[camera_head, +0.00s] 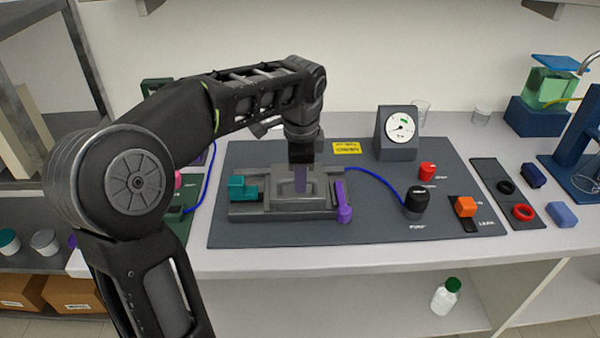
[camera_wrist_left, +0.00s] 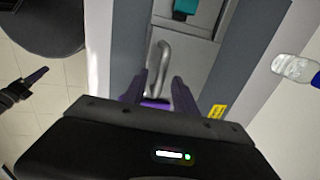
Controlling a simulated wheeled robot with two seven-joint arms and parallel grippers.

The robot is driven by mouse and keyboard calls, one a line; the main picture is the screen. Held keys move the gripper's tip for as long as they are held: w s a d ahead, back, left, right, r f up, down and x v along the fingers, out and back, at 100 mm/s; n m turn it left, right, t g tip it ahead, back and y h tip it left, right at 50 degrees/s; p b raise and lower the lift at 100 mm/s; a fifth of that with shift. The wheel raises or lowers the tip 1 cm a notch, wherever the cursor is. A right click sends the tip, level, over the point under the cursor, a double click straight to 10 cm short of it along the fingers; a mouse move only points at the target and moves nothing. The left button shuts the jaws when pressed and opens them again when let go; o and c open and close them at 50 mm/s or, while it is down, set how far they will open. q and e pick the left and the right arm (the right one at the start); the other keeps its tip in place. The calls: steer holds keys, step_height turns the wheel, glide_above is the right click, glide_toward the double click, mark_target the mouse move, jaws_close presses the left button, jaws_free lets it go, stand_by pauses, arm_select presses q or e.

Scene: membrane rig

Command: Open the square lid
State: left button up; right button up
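The membrane rig's grey block (camera_head: 270,211) stands on a dark mat. Its square grey lid (camera_head: 322,186) is down flat, with a grey bar handle that also shows in the wrist view (camera_wrist_left: 163,60). A teal latch (camera_head: 242,190) is on its left and a purple lever (camera_head: 342,205) on its right. My left gripper (camera_head: 301,180) is over the lid, pointing down. In the wrist view its purple fingers (camera_wrist_left: 158,90) are apart, with the handle showing between them; I cannot tell if they touch it. A dark gripper, apparently my right one (camera_wrist_left: 25,88), shows at the left edge, off the bench.
A gauge (camera_head: 398,133) stands behind the block. A black knob (camera_head: 416,200), a red button (camera_head: 427,171) and an orange switch (camera_head: 465,206) are to its right. A blue tube (camera_head: 378,182) runs from block to knob. The mat's front strip is clear.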

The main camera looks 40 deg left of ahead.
arm_select(q)
steer(key=shift+c, duration=0.5)
jaws_close()
stand_by(0.8)
